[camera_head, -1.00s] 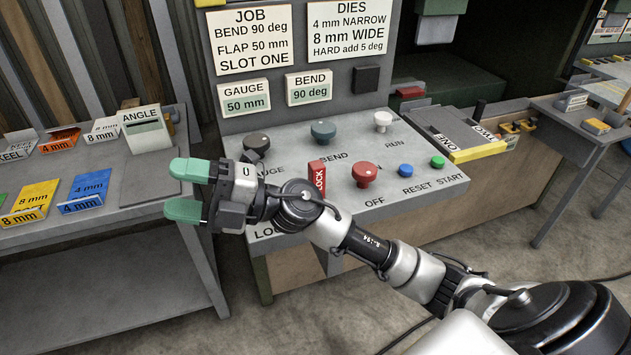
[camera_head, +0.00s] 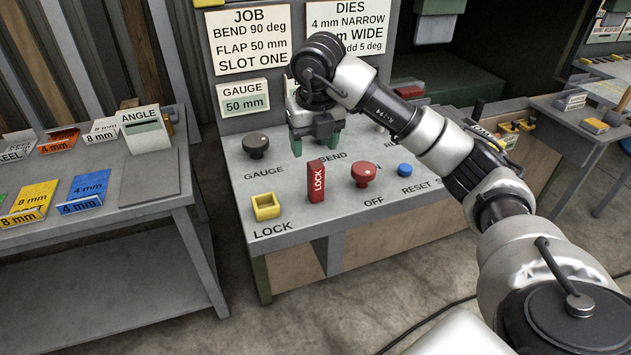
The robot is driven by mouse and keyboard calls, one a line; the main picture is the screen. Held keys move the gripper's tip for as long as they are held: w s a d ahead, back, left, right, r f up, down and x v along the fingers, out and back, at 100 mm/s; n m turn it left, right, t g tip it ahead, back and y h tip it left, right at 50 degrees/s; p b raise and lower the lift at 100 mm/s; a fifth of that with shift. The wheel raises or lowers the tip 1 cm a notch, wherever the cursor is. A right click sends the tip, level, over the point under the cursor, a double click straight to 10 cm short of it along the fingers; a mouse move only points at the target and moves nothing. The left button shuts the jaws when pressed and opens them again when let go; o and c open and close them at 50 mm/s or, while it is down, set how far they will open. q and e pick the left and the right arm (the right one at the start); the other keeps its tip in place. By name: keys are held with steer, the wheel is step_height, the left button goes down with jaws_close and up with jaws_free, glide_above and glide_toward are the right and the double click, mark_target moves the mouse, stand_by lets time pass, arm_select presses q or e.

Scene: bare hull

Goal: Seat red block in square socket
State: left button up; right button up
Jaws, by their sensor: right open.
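The red block (camera_head: 316,182), marked LOCK, stands upright on the grey control panel (camera_head: 228,160). The yellow square socket (camera_head: 265,206) is to its left, above the printed word LOCK, and its opening looks empty. My right gripper (camera_head: 316,147) is open, its green-tipped fingers pointing down. It shows just behind and above the red block, in front of the spot where the BEND knob stood. That knob is hidden by the gripper. Nothing shows held between the fingers. My left gripper is not in view.
A dark GAUGE knob (camera_head: 256,145) stands left of the gripper. A red knob (camera_head: 364,173) and a blue button (camera_head: 405,170) stand right of the block. A side table (camera_head: 90,247) with coloured cards is at left. My arm hides the panel's right part.

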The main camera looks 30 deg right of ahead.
mark_target(316, 164)
step_height(316, 164, down, 2)
steer(key=shift+w+f, duration=0.1)
steer(key=shift+w, duration=0.05)
steer(key=shift+d+f+p, duration=0.1)
steer(key=shift+f+p, duration=0.35)
steer(key=shift+f, duration=0.1)
step_height(316, 164, down, 4)
steer(key=shift+d+r+p, duration=0.1)
steer(key=shift+r+p, duration=0.1)
steer(key=shift+p, duration=0.4)
steer(key=shift+f, duration=0.4)
steer(key=shift+c, duration=0.3)
steer(key=c, duration=1)
